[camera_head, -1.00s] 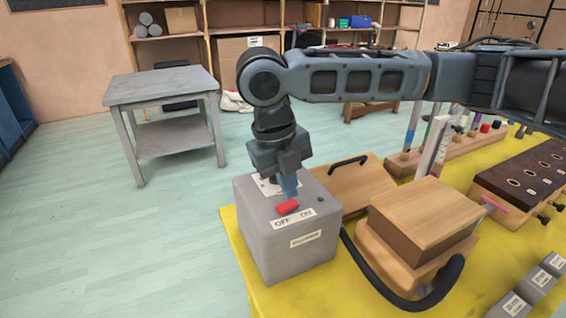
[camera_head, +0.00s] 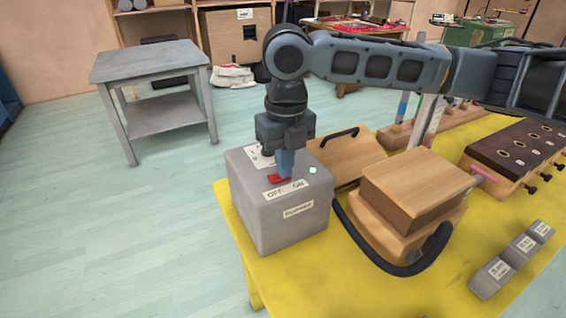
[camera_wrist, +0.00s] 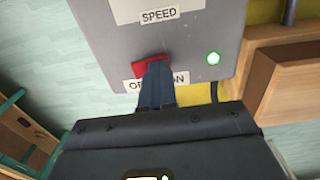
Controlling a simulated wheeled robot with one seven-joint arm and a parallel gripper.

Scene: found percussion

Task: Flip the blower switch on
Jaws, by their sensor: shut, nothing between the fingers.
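The blower box (camera_head: 280,225) is a grey cube at the near left corner of the yellow table, with a label on its front face. On its top is a red switch (camera_head: 279,177) beside an "OFF ON" label. The switch also shows in the wrist view (camera_wrist: 150,64), partly hidden by my fingers.
The yellow table (camera_head: 350,285) also holds a wooden bellows-like block (camera_head: 415,185) with a black hose (camera_head: 385,266), a wooden board with a black handle (camera_head: 345,160), and small grey labelled blocks (camera_head: 525,245). A grey side table (camera_head: 150,65) stands apart on the floor.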

